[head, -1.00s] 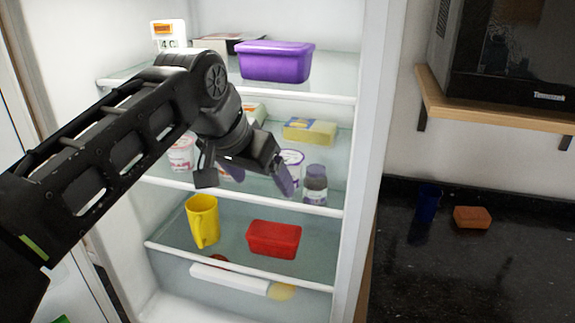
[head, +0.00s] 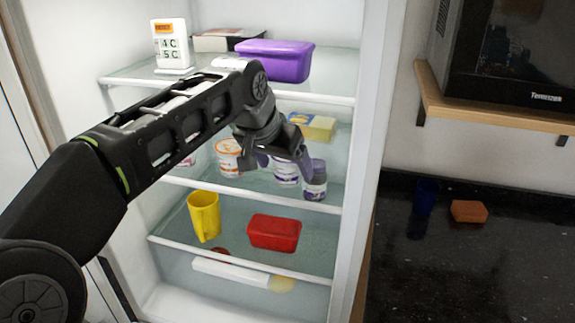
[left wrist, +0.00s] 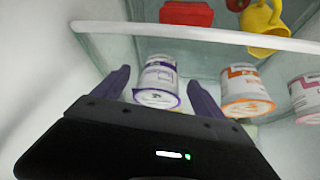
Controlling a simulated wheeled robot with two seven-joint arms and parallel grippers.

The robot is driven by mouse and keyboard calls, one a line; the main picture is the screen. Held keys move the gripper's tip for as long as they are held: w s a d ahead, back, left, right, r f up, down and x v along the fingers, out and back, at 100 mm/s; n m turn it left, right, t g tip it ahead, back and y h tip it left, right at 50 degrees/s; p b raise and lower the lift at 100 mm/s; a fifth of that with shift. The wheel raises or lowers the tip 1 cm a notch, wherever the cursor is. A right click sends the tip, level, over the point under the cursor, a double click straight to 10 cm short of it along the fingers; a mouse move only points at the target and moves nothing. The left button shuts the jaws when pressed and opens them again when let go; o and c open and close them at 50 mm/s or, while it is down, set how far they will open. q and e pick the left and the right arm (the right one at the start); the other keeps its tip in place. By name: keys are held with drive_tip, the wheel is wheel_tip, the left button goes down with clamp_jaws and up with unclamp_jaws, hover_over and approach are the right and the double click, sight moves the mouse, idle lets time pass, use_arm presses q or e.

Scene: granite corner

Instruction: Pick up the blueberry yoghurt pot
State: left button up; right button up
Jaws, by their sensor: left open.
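The blueberry yoghurt pot (head: 286,174), white with purple lettering and a purple rim, stands on the middle fridge shelf. It also shows in the left wrist view (left wrist: 159,82), where the picture is turned over. My left gripper (head: 284,160) is open, with one purple-grey finger on each side of the pot. In the left wrist view the pot lies between the two fingers (left wrist: 159,76), with gaps showing at both sides. In the head view the gripper hides the pot's upper part. My right gripper is not in view.
An orange-rimmed pot (head: 229,158) and a pink one (left wrist: 306,96) stand left of the blueberry pot. A yellow butter pack (head: 314,127) lies behind. The shelf above holds a purple tub (head: 274,61).

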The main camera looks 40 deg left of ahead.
use_arm(q)
drive_tip(key=x, duration=0.2)
drive_tip(key=shift+w+f, duration=0.15)
drive_tip(key=shift+f, duration=0.05)
drive_tip(key=shift+c, duration=0.3)
drive_tip(key=c, duration=1.5)
